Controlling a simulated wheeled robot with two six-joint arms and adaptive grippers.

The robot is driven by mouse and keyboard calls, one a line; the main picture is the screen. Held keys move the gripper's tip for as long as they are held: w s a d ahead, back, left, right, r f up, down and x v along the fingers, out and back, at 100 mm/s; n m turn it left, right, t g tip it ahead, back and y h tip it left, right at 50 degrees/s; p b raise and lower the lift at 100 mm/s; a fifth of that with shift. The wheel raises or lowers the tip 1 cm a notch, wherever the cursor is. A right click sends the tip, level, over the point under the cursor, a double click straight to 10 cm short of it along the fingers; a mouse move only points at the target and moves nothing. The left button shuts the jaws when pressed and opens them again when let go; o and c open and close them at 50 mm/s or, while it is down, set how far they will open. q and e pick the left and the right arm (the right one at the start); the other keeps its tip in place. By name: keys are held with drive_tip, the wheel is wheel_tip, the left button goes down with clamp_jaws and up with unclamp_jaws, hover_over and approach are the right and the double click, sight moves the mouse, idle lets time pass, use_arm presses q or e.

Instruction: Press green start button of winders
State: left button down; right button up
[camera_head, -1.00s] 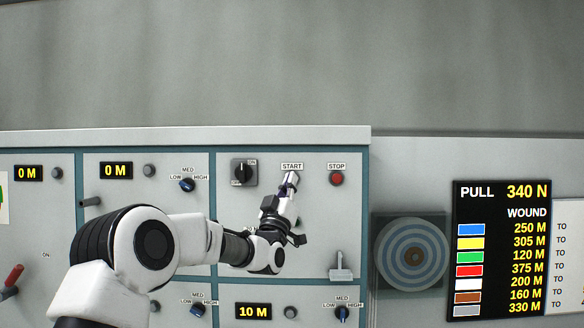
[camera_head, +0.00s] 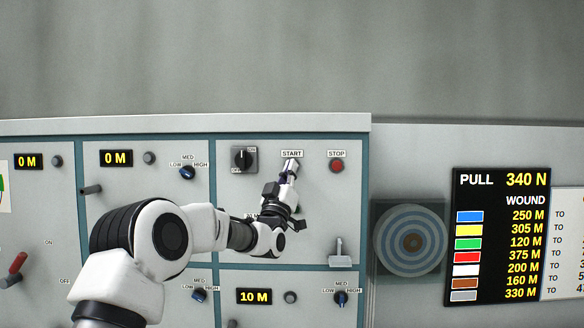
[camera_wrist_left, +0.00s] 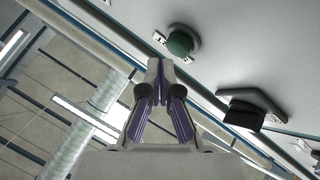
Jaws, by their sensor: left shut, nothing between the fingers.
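My left gripper (camera_head: 291,166) is shut and empty, with its tips just below the START label (camera_head: 291,153) on the panel. It hides the start button in the head view. In the left wrist view the round green start button (camera_wrist_left: 180,43) sticks out of the panel beside a small label. The shut fingertips (camera_wrist_left: 160,68) are close below and left of the button in that picture. A narrow gap shows between them, and I see no contact. My right gripper is in neither view.
The red STOP button (camera_head: 337,166) is right of the START label. A black rotary switch (camera_head: 243,160) is to the left; a grey lever (camera_head: 339,252) sits lower right. A black display (camera_head: 502,240) stands at the right. The wall above the panel is clear.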

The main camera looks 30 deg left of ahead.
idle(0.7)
use_arm(q)
drive_tip(key=shift+w+a, duration=0.25)
drive_tip(key=shift+w, duration=0.15)
